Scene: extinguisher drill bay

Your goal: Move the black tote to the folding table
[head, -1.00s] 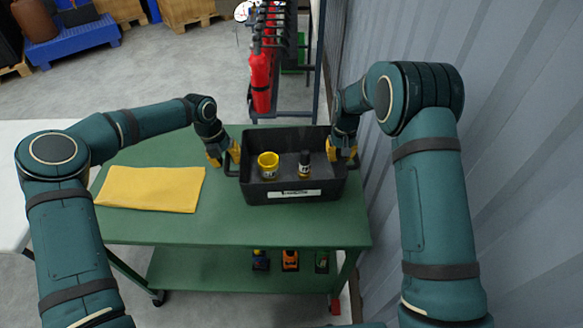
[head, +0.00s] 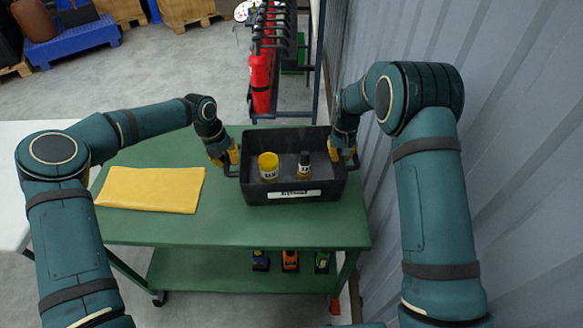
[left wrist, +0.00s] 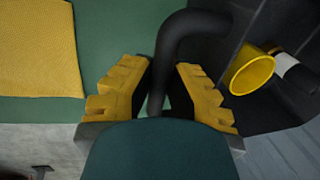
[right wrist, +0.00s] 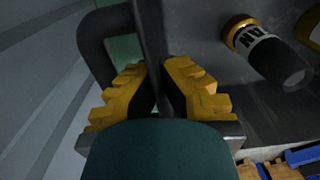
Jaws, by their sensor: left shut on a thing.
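The black tote (head: 325,185) sits at the right of the green cart's top (head: 220,225). It holds a yellow-topped container (head: 268,166) and a small black bottle (head: 304,165). My left gripper (head: 222,158) is shut on the tote's left handle (left wrist: 170,45). My right gripper (head: 342,155) is at the tote's right end; in the right wrist view its fingers (right wrist: 155,75) straddle a black strip of the tote beside the right handle (right wrist: 93,45). Whether they clamp it is unclear. A white tabletop (head: 25,165), perhaps the folding table, shows partly at the left edge.
A folded yellow cloth (head: 150,189) lies on the cart, left of the tote. A corrugated wall (head: 510,150) runs close along the right. A rack with red extinguishers (head: 261,80) stands behind the cart. Small coloured items (head: 290,260) sit on the lower shelf.

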